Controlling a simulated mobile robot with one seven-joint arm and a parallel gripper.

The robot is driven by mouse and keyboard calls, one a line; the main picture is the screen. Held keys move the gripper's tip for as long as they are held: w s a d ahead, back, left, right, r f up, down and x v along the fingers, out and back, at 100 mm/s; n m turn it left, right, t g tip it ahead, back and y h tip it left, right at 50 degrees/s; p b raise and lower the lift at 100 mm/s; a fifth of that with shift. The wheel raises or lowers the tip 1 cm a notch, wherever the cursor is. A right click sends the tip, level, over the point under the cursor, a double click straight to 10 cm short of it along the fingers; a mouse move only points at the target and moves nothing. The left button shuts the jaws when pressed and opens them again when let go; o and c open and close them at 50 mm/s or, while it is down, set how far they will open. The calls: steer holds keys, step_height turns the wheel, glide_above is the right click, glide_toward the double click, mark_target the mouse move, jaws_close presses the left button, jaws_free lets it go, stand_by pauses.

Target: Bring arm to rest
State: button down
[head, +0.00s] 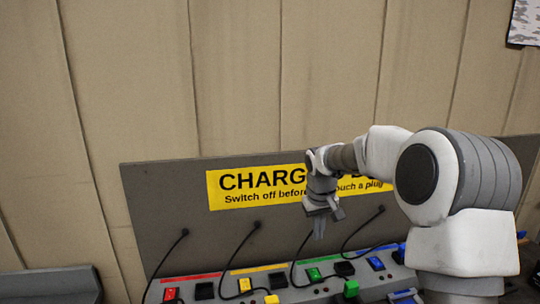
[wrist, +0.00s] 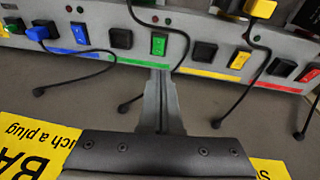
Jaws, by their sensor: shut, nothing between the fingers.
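My arm reaches from the right of the head view, in front of the yellow charging sign (head: 250,187). My gripper (head: 319,233) points down above the bench, its fingers together and empty. In the wrist view my gripper (wrist: 159,78) also shows shut, its tips appearing near the green strip and the green switch (wrist: 159,45). No plug or cable is held between the fingers. I cannot tell the exact gap between the fingertips and the panel.
The charging bench carries red (head: 171,295), yellow (head: 245,285), green (head: 314,274) and blue (head: 376,263) switches, with black sockets and hanging cables. A grey board (head: 160,215) stands behind it. A blue plug (wrist: 38,33) sits at the left in the wrist view.

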steer(key=s+r+m+t, duration=0.1)
steer(key=s+r, duration=0.5)
steer(key=s, duration=0.3)
steer(key=s+r+t, duration=0.1)
steer(key=s+r, duration=0.4)
steer(key=s, duration=0.5)
steer(key=s+d+f+m+t, duration=0.1)
steer(key=s, duration=1.4)
steer(key=shift+s+f+m+y, duration=0.2)
steer(key=shift+f+m+y, duration=0.05)
steer(key=shift+m+y, duration=0.05)
steer(key=shift+d, duration=0.2)
